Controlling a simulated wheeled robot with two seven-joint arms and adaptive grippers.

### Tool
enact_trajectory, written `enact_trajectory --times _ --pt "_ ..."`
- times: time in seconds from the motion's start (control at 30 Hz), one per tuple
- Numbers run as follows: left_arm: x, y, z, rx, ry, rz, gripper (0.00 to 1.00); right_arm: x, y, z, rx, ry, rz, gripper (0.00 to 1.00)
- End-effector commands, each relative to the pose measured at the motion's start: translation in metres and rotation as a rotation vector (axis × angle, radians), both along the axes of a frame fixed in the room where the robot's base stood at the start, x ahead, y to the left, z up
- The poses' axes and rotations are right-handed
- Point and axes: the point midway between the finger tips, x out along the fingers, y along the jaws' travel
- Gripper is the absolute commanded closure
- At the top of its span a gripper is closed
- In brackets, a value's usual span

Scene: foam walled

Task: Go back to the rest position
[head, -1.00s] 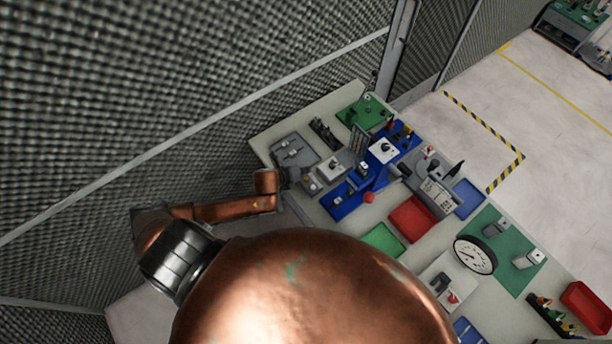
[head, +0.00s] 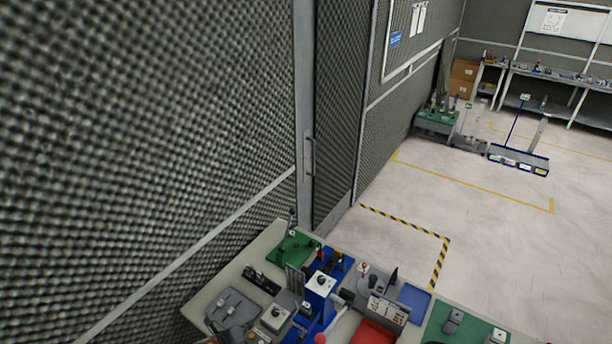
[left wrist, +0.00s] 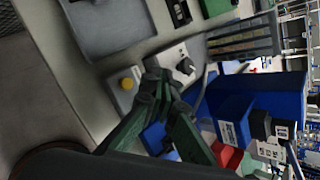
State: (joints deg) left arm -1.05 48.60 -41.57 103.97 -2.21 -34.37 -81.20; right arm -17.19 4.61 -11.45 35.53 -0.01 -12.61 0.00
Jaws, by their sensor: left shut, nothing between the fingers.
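My left gripper (left wrist: 158,88) shows in the left wrist view with its dark green fingers together and nothing between them. It is over the workbench (head: 243,270), close to a grey box with a yellow button (left wrist: 126,84) and a pale box with a black knob (left wrist: 184,66). I cannot tell whether it touches them. In the head view the left gripper is at most a small dark part at the bottom edge, hard to make out. My right gripper is in neither view.
A blue fixture (head: 318,287), a red tray (head: 374,333), a grey tray (head: 232,308) and a green plate (head: 293,248) crowd the bench. A dark mesh wall (head: 150,130) stands close behind it. Open floor (head: 490,235) lies to the right.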

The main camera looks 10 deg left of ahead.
Motion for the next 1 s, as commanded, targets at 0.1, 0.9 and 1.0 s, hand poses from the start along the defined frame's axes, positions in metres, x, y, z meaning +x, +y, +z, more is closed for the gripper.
enact_trajectory --times 0.1,0.9,1.0 --pt "-0.006 -0.009 0.001 -0.056 0.015 0.058 1.0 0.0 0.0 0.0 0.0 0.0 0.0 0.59" --pt "-0.23 0.021 0.06 -1.172 0.284 1.938 1.0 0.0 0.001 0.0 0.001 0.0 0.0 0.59" --pt "-0.254 0.027 0.064 -1.22 0.277 2.084 1.0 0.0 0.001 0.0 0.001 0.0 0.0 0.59"
